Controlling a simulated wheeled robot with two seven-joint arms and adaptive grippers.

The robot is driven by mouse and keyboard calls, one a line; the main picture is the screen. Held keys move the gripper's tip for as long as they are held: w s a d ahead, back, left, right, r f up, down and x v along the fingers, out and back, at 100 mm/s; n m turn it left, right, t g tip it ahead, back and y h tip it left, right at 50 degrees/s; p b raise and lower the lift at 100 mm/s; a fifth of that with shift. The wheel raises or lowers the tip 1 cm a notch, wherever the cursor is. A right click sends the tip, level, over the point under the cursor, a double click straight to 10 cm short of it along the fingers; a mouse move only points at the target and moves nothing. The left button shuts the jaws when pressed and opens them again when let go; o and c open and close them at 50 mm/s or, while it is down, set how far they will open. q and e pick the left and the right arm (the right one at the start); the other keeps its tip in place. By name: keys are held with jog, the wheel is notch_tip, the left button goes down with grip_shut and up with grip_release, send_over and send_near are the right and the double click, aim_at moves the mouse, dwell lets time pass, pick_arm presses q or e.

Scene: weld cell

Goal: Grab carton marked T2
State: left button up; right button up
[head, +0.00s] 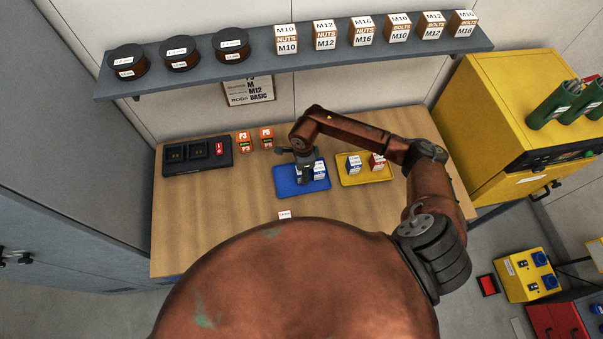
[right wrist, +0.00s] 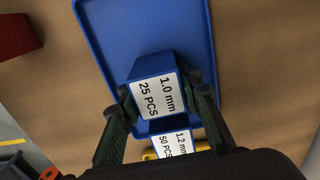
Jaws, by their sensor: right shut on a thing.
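My right gripper (head: 303,174) is over the blue tray (head: 286,185). In the right wrist view its two fingers (right wrist: 160,103) are shut on the sides of a blue carton (right wrist: 155,98) labelled "1.0 mm 25 PCS". A second blue carton (right wrist: 172,145), labelled "1.2" and "50 PCS", is close beside it. That neighbouring blue carton also shows in the head view (head: 320,170) at the gripper's right. The T2 mark is not readable on either carton. I cannot tell whether the held carton touches the tray. My left gripper is out of view.
A yellow tray (head: 350,180) to the right holds a blue carton (head: 354,164) and a red carton (head: 377,161). Orange boxes (head: 254,139) and a black case (head: 197,170) stand at the back left. A shelf (head: 200,77) hangs above. The table's left front is clear.

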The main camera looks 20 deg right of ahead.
jog(key=c, duration=0.5)
